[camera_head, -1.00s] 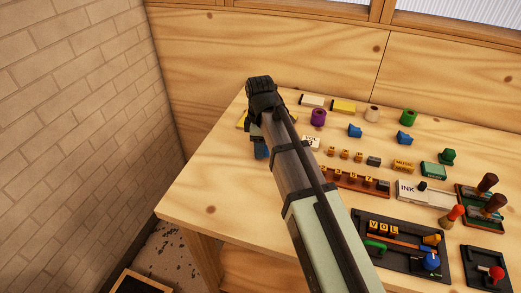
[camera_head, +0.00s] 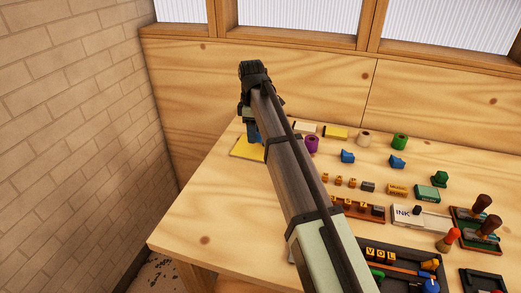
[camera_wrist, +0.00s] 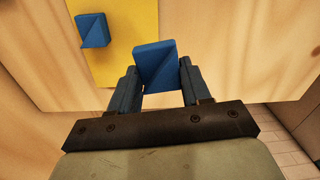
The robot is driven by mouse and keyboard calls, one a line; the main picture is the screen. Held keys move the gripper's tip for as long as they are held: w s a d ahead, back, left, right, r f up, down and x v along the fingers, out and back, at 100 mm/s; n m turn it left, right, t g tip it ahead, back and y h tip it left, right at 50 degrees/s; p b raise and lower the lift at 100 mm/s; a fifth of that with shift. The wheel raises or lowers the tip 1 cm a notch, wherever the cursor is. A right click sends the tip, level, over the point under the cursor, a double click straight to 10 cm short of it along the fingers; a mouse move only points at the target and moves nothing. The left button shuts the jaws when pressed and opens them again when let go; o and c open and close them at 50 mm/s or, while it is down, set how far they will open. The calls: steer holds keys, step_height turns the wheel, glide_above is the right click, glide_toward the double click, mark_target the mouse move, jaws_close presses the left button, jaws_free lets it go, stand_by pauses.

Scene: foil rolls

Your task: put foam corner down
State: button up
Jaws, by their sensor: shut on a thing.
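My gripper (camera_wrist: 158,84) is shut on a blue foam corner (camera_wrist: 155,62), seen between its two fingers in the wrist view. The held corner is over or near the edge of a yellow mat (camera_wrist: 128,22); I cannot tell its exact height above the table. A second blue foam corner (camera_wrist: 93,30) rests on the mat, to the left of the held one. In the head view the yellow mat (camera_head: 243,151) lies at the table's left end, partly hidden by my arm.
A purple roll (camera_head: 312,145), a tan roll (camera_head: 363,137) and a green roll (camera_head: 400,142) stand along the back. Small lettered blocks, an ink box (camera_head: 405,215) and a dark tray (camera_head: 395,258) fill the right side. The table's front left is bare. A brick wall is at left.

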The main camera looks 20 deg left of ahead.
steer(key=r+m, duration=0.1)
glide_above(249, 145)
steer(key=shift+m+t, duration=0.3)
steer(key=shift+m, duration=0.2)
step_height(249, 145, down, 10)
steer(key=shift+r, duration=0.1)
steer(key=o, duration=1)
step_height(249, 145, up, 12)
stand_by(0.3)
steer(key=shift+o, duration=0.3)
steer(key=shift+s, duration=0.1)
